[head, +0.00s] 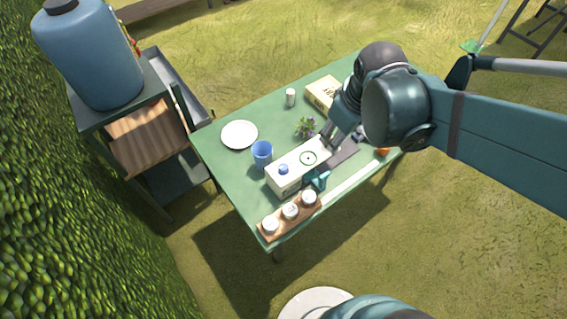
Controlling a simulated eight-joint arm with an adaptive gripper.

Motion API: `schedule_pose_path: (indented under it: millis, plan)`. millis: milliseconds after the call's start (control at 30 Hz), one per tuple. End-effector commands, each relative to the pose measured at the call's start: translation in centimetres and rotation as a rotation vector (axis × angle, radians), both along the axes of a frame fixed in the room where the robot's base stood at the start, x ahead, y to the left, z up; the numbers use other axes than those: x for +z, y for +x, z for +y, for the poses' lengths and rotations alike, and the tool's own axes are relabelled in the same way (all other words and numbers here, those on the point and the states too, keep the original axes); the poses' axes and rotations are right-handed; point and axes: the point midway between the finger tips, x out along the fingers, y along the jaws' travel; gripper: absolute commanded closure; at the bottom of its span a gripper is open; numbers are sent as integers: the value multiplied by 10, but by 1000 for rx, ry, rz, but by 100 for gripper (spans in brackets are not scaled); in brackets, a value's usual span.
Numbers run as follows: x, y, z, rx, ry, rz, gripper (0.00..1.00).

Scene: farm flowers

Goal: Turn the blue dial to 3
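A long cream box (296,173) lies on the green table (225,165). A small blue dial (283,169) sits on top of it towards its left end. A green ring (308,158) marks the box's top further right. Any numbers on the dial are too small to read. My gripper (327,138) points down over the far right end of the box, to the right of the blue dial and apart from it. Its fingertips are small and partly hidden by my arm, so I cannot tell if they are open.
A blue cup (262,154) stands just left of the box, with a white plate (239,134) behind. A teal object (318,180) is at the box's front. A wooden tray (265,215) holds white jars in front.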

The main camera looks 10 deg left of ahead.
Motion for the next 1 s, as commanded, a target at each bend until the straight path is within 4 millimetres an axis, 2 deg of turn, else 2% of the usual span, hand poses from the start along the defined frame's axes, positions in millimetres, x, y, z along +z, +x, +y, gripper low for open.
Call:
schedule_pose_path:
  millis: [500,800,1000]
  plan:
    - [-45,8,77,358,-98,116,64]
    - [-76,3,121,565,-148,180,64]
    - [-93,-2,141,668,-170,214,64]
